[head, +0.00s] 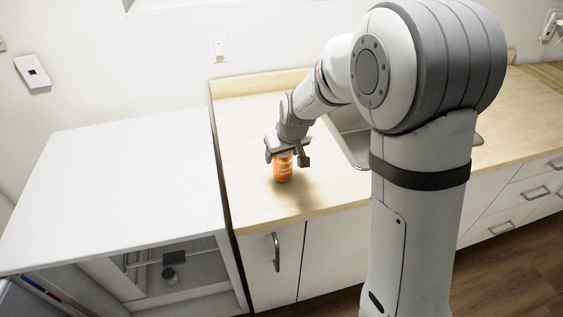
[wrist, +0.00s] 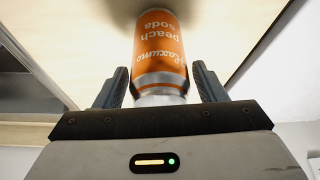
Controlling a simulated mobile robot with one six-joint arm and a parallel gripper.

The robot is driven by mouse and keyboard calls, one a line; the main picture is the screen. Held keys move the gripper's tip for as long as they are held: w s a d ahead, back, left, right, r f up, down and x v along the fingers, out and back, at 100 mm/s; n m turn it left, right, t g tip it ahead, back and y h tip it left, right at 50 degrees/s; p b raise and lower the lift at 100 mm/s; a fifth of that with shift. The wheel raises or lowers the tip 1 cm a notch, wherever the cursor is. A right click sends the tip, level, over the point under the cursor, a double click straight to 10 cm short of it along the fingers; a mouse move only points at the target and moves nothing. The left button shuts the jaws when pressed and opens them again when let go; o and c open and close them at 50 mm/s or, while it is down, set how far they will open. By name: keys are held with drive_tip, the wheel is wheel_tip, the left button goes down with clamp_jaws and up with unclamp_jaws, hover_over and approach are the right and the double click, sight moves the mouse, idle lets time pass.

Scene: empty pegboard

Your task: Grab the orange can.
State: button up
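The orange can (head: 283,169) stands upright on the wooden counter, near its front left part. In the wrist view the can (wrist: 159,48) shows white "peach soda" lettering and a silver end. My gripper (head: 286,158) is above the can, pointing down, with its fingers at the can's top. In the wrist view the two dark fingers of my gripper (wrist: 160,84) stand apart on either side of the can's silver end. A gap shows between each finger and the can.
The wooden counter (head: 245,150) is clear around the can. A sink (head: 352,148) lies to the right, partly behind my arm. A white cabinet (head: 120,180) with an open front stands left of the counter. A wall backs the counter.

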drive_tip(key=c, duration=0.9)
drive_tip(key=shift+r, duration=0.15)
